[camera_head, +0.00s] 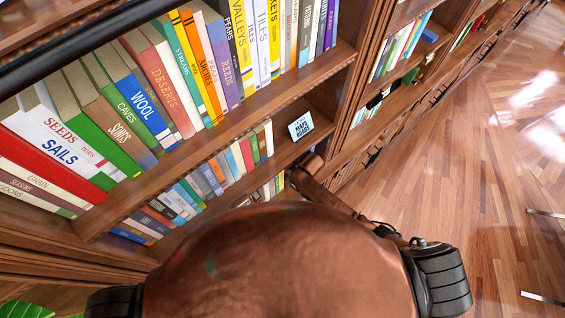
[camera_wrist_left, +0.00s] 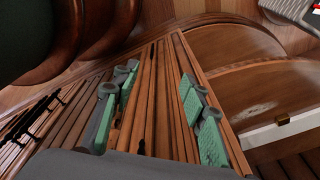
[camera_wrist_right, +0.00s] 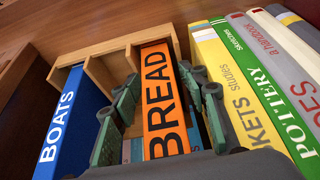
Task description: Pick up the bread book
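The bread book (camera_wrist_right: 162,105) is orange with black "BREAD" lettering on its spine, seen in the right wrist view. It stands upright in front of a light wooden divider or holder (camera_wrist_right: 102,72). My right gripper (camera_wrist_right: 160,78) is open, with one green-padded finger on each side of the spine. Whether either finger touches the book I cannot tell. My left gripper (camera_wrist_left: 158,76) is open and empty in the left wrist view, facing brown wooden slats. I cannot make out either gripper or the bread book in the head view.
In the right wrist view a blue "BOATS" book (camera_wrist_right: 62,125) stands left of the bread book. A yellow book (camera_wrist_right: 235,90) and a green "POTTERY" book (camera_wrist_right: 270,90) stand to its right. The head view shows full shelves (camera_head: 310,82) at left and open wooden floor (camera_head: 480,170) at right.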

